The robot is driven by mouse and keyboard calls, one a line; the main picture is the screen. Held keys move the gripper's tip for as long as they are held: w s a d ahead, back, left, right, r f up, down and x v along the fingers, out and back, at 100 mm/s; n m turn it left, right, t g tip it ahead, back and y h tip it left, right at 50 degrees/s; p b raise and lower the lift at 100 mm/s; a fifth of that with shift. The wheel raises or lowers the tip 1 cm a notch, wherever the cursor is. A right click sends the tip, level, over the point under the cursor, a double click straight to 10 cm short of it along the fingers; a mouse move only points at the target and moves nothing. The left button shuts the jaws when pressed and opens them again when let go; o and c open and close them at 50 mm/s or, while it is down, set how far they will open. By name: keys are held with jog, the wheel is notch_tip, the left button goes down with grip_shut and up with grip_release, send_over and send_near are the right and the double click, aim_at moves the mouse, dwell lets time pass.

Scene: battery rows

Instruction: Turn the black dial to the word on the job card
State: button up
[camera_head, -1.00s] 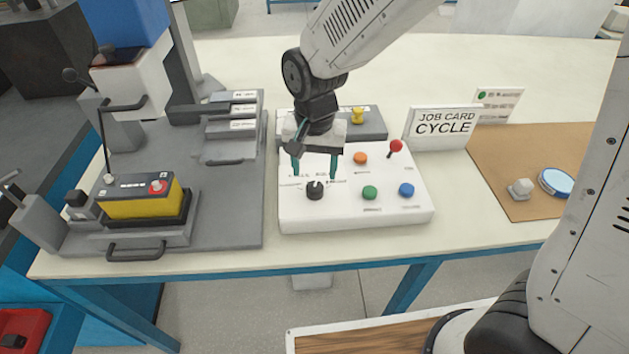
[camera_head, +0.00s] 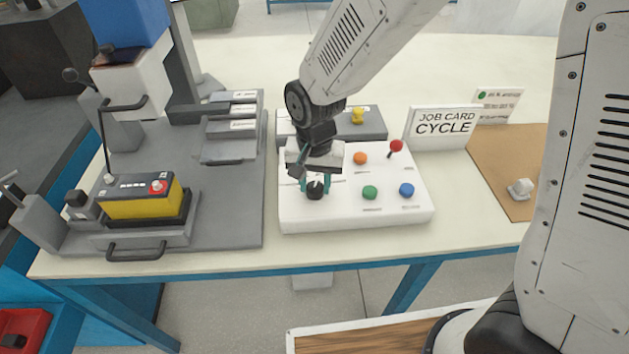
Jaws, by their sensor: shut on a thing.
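The black dial (camera_head: 315,191) sits at the left front of the white control panel (camera_head: 345,217). My gripper (camera_head: 315,184) is down over the dial from above, its teal fingers shut on the dial's sides. The dial's pointer and the words around it are hidden or too small to read. The job card (camera_head: 443,127) stands upright behind the panel's right side and reads "CYCLE".
The panel also bears an orange button (camera_head: 360,158), a green button (camera_head: 370,192), a blue button (camera_head: 406,189) and a red-topped lever (camera_head: 396,147). A grey fixture with a yellow and black battery (camera_head: 140,205) stands at the left. A brown mat (camera_head: 510,170) lies at the right.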

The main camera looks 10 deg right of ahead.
aim_at(315, 186)
jog(key=n, duration=0.4)
jog(key=shift+n, duration=2)
jog(key=o, duration=1)
jog(key=shift+r, duration=0.1)
notch_tip(315, 186, up, 8)
jog(key=shift+f, duration=0.2)
